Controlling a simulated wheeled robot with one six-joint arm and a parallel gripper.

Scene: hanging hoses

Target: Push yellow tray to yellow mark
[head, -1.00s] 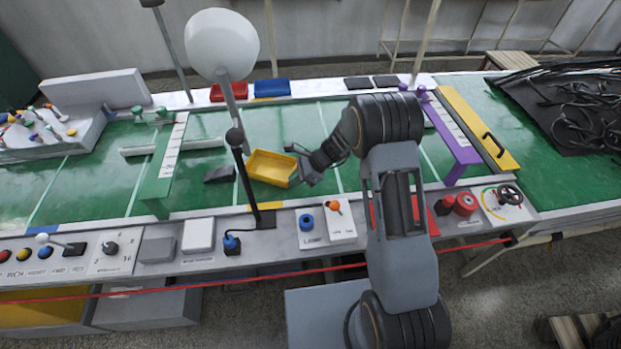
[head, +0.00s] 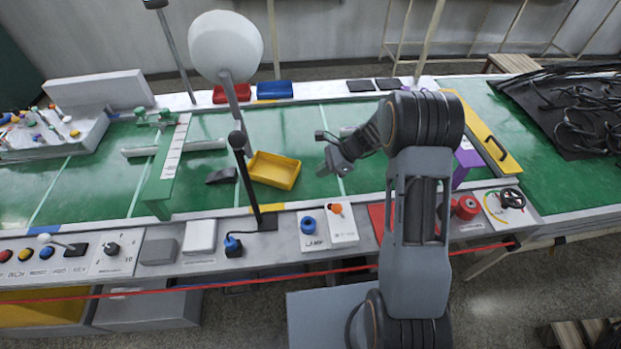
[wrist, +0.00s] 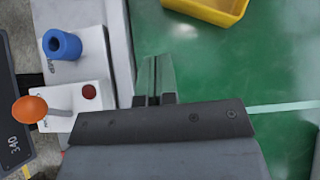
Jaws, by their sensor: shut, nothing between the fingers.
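The yellow tray (head: 273,170) is a shallow open box on the green table surface (head: 300,125), left of my gripper in the head view. Its corner also shows at the top of the wrist view (wrist: 212,8). A yellow mark (head: 266,208) lies on the table's front edge, just in front of the tray; another yellow mark lies at the back edge. My gripper (head: 326,168) is above the green surface, right of the tray and apart from it. Its fingers (wrist: 154,78) are shut with nothing between them.
A dark block (head: 221,175) lies beyond the post. Red (head: 232,93) and blue (head: 273,90) trays stand at the back. A blue knob (head: 308,225) and an orange-topped lever (head: 335,209) are at the front.

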